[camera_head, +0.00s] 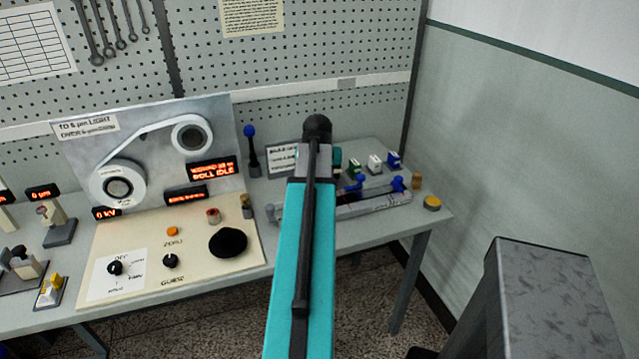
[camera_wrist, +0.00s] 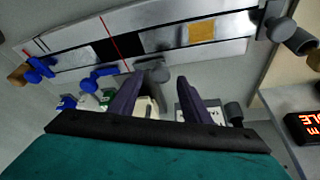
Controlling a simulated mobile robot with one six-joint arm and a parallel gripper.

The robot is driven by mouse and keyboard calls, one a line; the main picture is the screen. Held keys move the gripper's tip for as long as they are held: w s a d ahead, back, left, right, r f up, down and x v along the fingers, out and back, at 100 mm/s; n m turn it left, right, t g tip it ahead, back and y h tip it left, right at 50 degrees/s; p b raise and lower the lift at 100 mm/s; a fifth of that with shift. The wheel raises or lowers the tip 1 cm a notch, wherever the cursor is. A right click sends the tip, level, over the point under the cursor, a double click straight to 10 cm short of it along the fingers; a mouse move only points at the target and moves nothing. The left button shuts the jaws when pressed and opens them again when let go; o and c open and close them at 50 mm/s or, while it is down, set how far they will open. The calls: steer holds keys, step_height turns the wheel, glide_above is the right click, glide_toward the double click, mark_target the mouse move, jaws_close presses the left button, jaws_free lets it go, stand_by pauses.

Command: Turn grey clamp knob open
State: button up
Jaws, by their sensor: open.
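In the wrist view a grey knob (camera_wrist: 157,72) sits on the near edge of a long metal rail fixture (camera_wrist: 221,52), just beyond my gripper (camera_wrist: 156,88). My two dark fingers are open and apart, with the knob ahead of the gap and apparently nothing held. A second grey knob (camera_wrist: 280,28) stands at the rail's right end. I cannot tell which is the clamp knob. In the head view my teal arm covers the middle of the rail (camera_head: 345,211), and the fingers are hidden.
Blue knobs (camera_wrist: 103,75) share the rail; another is at its end (camera_wrist: 38,67). Small coloured blocks (camera_head: 375,163) stand behind it.

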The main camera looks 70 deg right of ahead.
steer(key=b+v, duration=0.2)
steer(key=v, duration=1)
steer(key=shift+a+r, duration=0.1)
stand_by(0.6)
